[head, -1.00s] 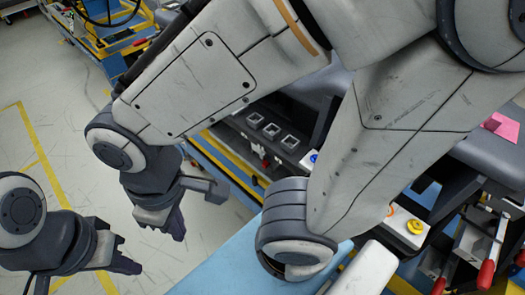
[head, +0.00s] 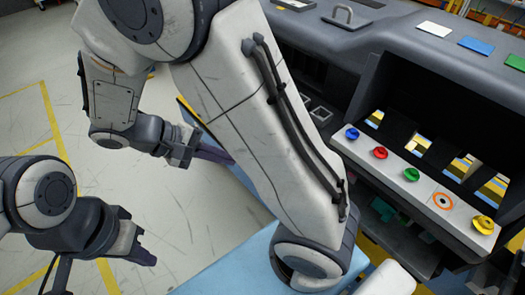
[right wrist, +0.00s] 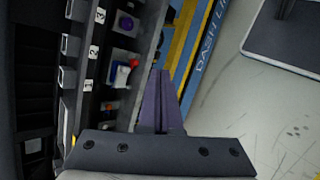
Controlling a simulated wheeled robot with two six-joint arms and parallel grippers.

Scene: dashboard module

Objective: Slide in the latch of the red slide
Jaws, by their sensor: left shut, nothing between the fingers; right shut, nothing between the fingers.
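In the right wrist view a small red knob (right wrist: 134,64) sits on a white block at the side of the dark module. I cannot tell for certain that it is the red slide's latch. My right gripper (right wrist: 161,78) is shut and empty, its dark purple fingers just right of that block and apart from it in the picture. In the head view my right gripper (head: 230,159) is left of the module, and my arm hides the module's near side. My left gripper (head: 150,259) is shut and empty over the floor at lower left.
A blue-purple knob (right wrist: 126,23) and slots numbered 1 to 3 lie beside the red knob. The dashboard (head: 375,30) carries a white strip (head: 412,181) with coloured round buttons. A light blue surface (head: 235,262) lies below my right arm. The floor (head: 120,190) at left is free.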

